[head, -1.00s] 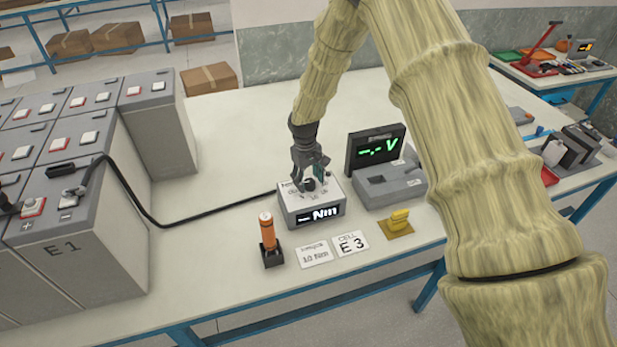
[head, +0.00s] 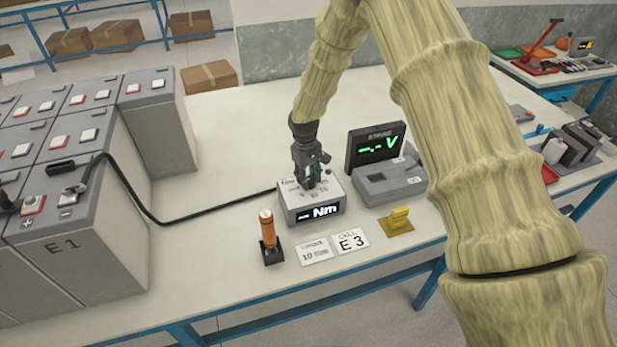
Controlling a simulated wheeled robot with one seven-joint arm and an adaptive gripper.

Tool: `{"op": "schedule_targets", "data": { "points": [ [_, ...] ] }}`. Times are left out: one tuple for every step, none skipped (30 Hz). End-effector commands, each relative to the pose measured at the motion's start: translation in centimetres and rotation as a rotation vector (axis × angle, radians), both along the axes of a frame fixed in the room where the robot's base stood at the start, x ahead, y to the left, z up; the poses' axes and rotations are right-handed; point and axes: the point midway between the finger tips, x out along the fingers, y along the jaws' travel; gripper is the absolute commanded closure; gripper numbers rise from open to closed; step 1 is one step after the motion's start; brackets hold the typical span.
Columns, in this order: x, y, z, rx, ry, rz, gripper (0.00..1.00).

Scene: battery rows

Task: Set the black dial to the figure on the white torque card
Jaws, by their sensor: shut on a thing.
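The grey torque box (head: 312,208) stands on the white bench with a dark display on its front reading a dash and "Nm". The black dial on its top is hidden by my gripper (head: 313,186), which points down at it and is shut on it. Figures around the dial are too small to read surely. The white torque card (head: 313,251) lies in front of the box and reads 10 Nm.
A second card (head: 351,241) reads CELL E 3. An orange-handled tool (head: 267,232) stands in a black holder. A yellow piece (head: 399,219), a voltage display (head: 376,147) showing dashes and V, and grey battery cells (head: 75,240) with a black cable surround the box.

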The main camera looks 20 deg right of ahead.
Motion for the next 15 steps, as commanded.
{"op": "schedule_targets", "data": {
  "points": [
    [0.00,-0.02,-0.09,0.000,-0.001,0.018,0.89],
    [-0.01,-0.01,-0.11,0.000,-0.001,0.034,0.89],
    [-0.01,0.01,-0.12,0.001,0.000,0.056,0.89],
    [-0.03,0.01,-0.13,0.001,0.000,0.076,0.89],
    [-0.03,0.03,-0.13,0.001,0.000,0.096,0.89],
    [-0.05,0.04,-0.14,0.001,0.000,0.127,0.89],
    [-0.06,0.05,-0.15,0.001,0.000,0.151,0.89],
    [-0.07,0.06,-0.14,0.001,0.000,0.176,0.89],
    [-0.09,0.07,-0.14,0.001,0.000,0.212,0.89],
    [-0.09,0.05,-0.14,0.000,0.000,0.240,0.89],
    [-0.10,0.04,-0.14,0.000,-0.001,0.268,0.89],
    [-0.11,0.04,-0.13,0.001,-0.001,0.305,0.89],
    [-0.12,0.04,-0.13,0.001,-0.001,0.333,0.89],
    [-0.12,0.04,-0.13,0.001,-0.001,0.363,0.89],
    [-0.14,0.07,-0.12,0.002,-0.001,0.401,0.89]
  ]
}}
